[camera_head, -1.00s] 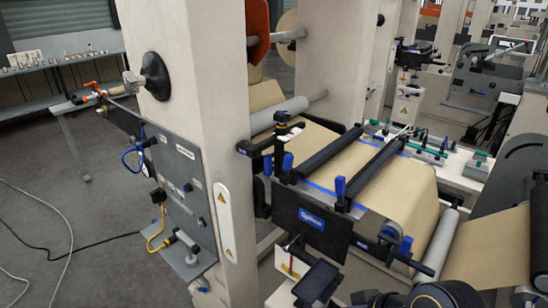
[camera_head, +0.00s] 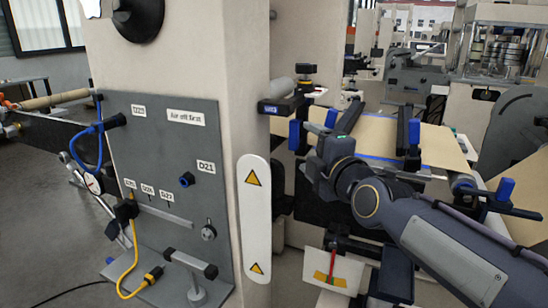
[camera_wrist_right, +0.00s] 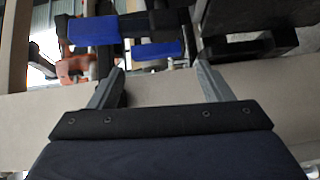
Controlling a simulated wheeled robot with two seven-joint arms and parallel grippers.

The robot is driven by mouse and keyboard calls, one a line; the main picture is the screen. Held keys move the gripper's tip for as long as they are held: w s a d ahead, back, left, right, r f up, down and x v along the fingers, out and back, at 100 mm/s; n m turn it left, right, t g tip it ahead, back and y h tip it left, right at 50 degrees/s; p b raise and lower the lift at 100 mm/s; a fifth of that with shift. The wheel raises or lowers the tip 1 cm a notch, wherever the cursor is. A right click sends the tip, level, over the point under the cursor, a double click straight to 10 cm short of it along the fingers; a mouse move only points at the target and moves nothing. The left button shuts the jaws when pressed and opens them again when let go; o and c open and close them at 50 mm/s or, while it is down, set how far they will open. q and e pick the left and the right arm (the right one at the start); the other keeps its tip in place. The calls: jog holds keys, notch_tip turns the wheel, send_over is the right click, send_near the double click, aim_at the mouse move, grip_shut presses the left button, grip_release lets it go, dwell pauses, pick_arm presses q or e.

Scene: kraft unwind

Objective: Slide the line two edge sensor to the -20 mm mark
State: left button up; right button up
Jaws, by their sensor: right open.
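A black sensor bracket with a blue label (camera_head: 283,106) and a dark knob sits at the near edge of the brown web, beside the cream column. I take it for the edge sensor, but its scale marks are too small to read. My right gripper (camera_head: 318,140) is in front of the web stand, a little right of and below the bracket. In the right wrist view its two fingers (camera_wrist_right: 158,88) are apart with nothing between them. Blue blocks (camera_wrist_right: 93,31) on dark parts lie beyond the fingertips. My left gripper is not seen.
A cream column (camera_head: 232,60) carries a grey panel (camera_head: 150,150) with blue and yellow cables. Blue clamp handles (camera_head: 414,131) and black bars rise around the brown web (camera_head: 440,148).

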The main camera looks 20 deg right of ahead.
aim_at(297, 137)
jog(key=shift+w+r, duration=0.2)
jog(key=shift+w, duration=0.6)
jog(key=w, duration=0.2)
jog(key=w+p, duration=0.1)
jog(key=w, duration=0.3)
jog(key=shift+w+d, duration=0.35)
jog(key=shift+w, duration=0.05)
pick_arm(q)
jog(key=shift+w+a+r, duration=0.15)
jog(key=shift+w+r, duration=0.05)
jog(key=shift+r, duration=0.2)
pick_arm(e)
jog(key=shift+c, duration=0.4)
